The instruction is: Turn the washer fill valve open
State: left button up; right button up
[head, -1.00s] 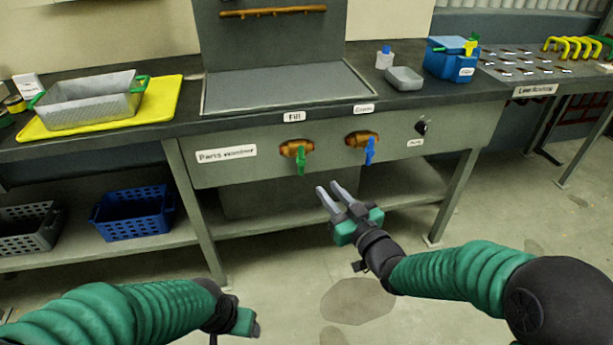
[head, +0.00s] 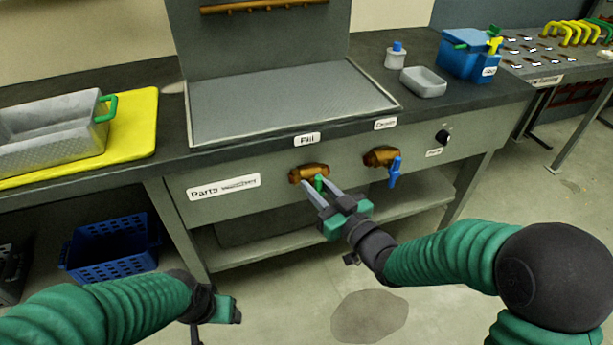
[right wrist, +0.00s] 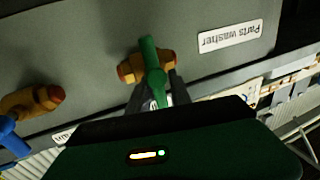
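The fill valve has a brass body (head: 308,173) under the "Fill" label (head: 307,139) on the washer's front panel. Its green handle (head: 319,183) points down. My right gripper (head: 319,187) is at the handle with its fingers apart, one on each side. In the right wrist view, upside down, the green handle (right wrist: 152,65) runs between the fingers (right wrist: 158,92); whether they touch it I cannot tell. My left gripper (head: 224,310) is low at the front, away from the valve; its fingers are not clear.
A second brass valve (head: 381,156) with a blue handle (head: 394,172) is close on the right, and a black knob (head: 442,137) beyond it. A metal basket (head: 50,138) sits on a yellow mat (head: 138,130). A blue crate (head: 108,250) is on the lower shelf.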

jog(key=shift+s+d+r, duration=0.1)
jog(key=shift+d, duration=0.25)
jog(key=shift+c, duration=0.8)
grip_shut()
pick_arm(q)
jog(key=shift+s+d+r, duration=0.15)
jog(key=shift+d, duration=0.05)
pick_arm(e)
jog(key=shift+a, duration=0.2)
